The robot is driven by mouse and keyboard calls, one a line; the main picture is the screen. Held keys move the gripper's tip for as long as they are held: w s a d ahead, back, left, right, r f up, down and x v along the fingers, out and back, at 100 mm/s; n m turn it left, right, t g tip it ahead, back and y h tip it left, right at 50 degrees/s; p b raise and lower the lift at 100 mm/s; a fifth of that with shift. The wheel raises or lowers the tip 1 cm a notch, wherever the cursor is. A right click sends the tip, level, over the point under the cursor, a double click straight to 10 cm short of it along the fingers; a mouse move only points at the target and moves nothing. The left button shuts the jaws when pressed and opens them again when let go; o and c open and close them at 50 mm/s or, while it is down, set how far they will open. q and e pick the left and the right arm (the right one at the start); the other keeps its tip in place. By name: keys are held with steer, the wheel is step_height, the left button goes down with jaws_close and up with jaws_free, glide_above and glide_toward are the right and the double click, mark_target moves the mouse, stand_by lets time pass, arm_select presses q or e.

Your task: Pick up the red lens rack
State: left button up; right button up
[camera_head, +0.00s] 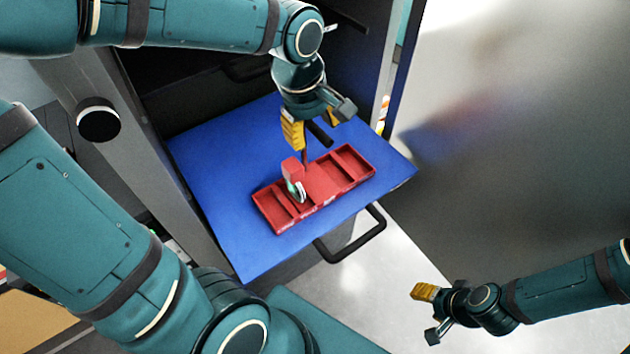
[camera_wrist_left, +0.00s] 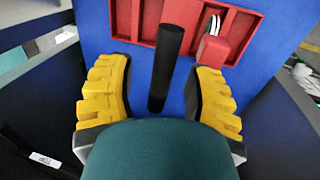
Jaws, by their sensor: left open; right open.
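The red lens rack (camera_head: 345,165) lies on a blue surface, with several compartments. A thin red post rises from its middle towards a black handle (camera_head: 320,133). My left gripper (camera_head: 312,126) is above the rack, pointing down, open. In the left wrist view the black handle (camera_wrist_left: 168,65) stands between the yellow fingers of my left gripper (camera_wrist_left: 165,95), with gaps on both sides. The rack (camera_wrist_left: 240,30) shows beyond them. A lens (camera_head: 298,191) stands in the rack beside a red block (camera_head: 292,168). My right gripper (camera_head: 428,313) is open and empty, far from the rack at lower right.
The blue surface (camera_head: 235,235) is a pulled-out shelf of a dark cabinet, with bare room around the rack. A black loop handle (camera_head: 355,238) juts from its front edge. A grey cabinet frame (camera_head: 150,165) stands close on the left. The pale floor (camera_head: 400,270) is clear.

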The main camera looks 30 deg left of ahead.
arm_select(q)
steer(key=shift+c, duration=0.3)
jaws_close()
